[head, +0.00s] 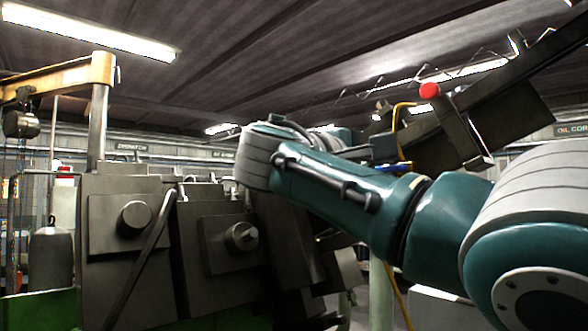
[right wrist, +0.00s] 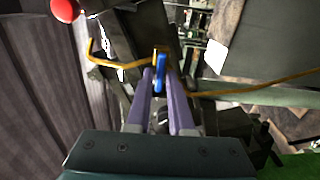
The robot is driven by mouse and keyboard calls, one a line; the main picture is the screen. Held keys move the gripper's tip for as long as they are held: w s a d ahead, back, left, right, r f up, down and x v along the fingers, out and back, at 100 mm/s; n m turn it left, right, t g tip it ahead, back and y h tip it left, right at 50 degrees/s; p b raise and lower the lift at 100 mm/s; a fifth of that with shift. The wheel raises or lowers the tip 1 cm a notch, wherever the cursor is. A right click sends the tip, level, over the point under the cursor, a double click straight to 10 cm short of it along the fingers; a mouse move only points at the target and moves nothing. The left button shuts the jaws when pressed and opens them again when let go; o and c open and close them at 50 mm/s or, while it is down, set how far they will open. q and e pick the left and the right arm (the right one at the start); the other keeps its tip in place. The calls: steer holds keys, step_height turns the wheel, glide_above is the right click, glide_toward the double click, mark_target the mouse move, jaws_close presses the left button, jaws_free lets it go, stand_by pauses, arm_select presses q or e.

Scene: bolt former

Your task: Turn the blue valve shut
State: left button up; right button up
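The blue valve handle (right wrist: 160,72) shows in the right wrist view as a narrow blue lever next to a yellow pipe. In the head view a small blue piece (head: 393,167), which looks like the same handle, shows just above my right arm. My right gripper (right wrist: 160,76) has its two purple fingers one on each side of the handle, with a narrow gap between them. I cannot tell whether they press on it. In the head view my right arm hides its fingers. My left gripper is not in view.
Yellow pipe (right wrist: 106,62) runs beside the handle, and a thin yellow line (right wrist: 250,86) goes off right. A red ball-shaped knob (head: 429,90) sits on a dark machine arm above. Grey machine housings (head: 120,275) fill the left, close to my right arm.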

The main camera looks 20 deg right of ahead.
steer(key=o, duration=0.3)
steer(key=b+v, duration=0.7)
steer(key=v, duration=0.3)
steer(key=shift+b, duration=0.3)
steer(key=shift+f, duration=0.1)
